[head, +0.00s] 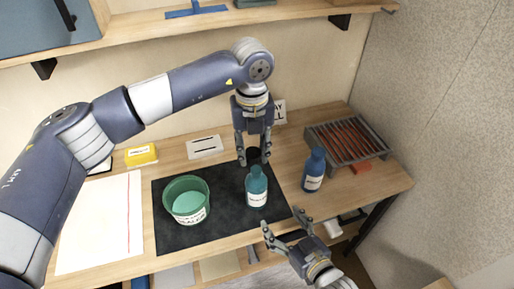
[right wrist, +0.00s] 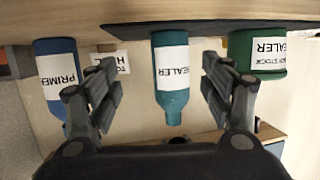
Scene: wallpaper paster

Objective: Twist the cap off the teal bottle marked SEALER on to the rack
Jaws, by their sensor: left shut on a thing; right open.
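The teal bottle marked SEALER (head: 257,190) stands upright on the black mat (head: 232,227). Its teal neck shows bare in the right wrist view (right wrist: 173,85), where the picture is upside down. My left gripper (head: 253,152) points down behind the bottle's top, shut on a small dark thing (head: 254,156) that looks like a cap. Whether it touches the neck is unclear. My right gripper (head: 286,226) is open and empty, in front and to the right of the bottle. The slatted grey rack (head: 322,133) is at the table's back right.
A blue PRIMER bottle (head: 313,172) stands between the SEALER bottle and the rack. A green tub (head: 187,198) is on the mat's left. A shelf (head: 150,27) runs overhead.

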